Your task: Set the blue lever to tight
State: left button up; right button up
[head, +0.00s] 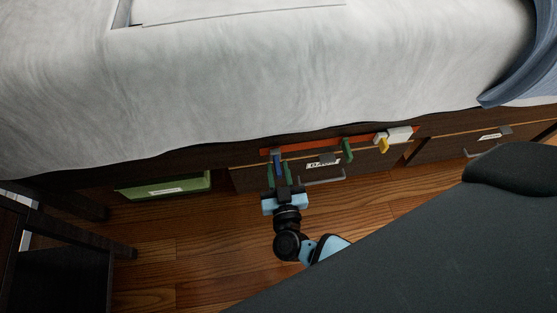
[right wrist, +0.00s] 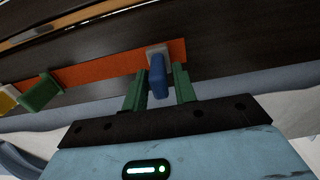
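The blue lever (head: 276,158) is at the left end of an orange-red strip (head: 315,142) on the dark bed-frame front. In the right wrist view the blue lever (right wrist: 157,77) projects from a pale square mount. My right gripper (head: 277,174) has green fingers, one on each side of the blue lever. In the right wrist view the right gripper (right wrist: 158,90) shows narrow gaps between its fingers and the lever, so it looks open around it. I cannot read any tight marking. My left gripper is not in view.
A green lever (head: 347,150) and a yellow lever (head: 383,145) sit further right on the strip, near a white block (head: 399,133). Drawers with handles lie below. A green box (head: 165,187) is under the bed. A dark chair (head: 60,250) stands at left.

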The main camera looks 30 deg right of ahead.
grip_shut()
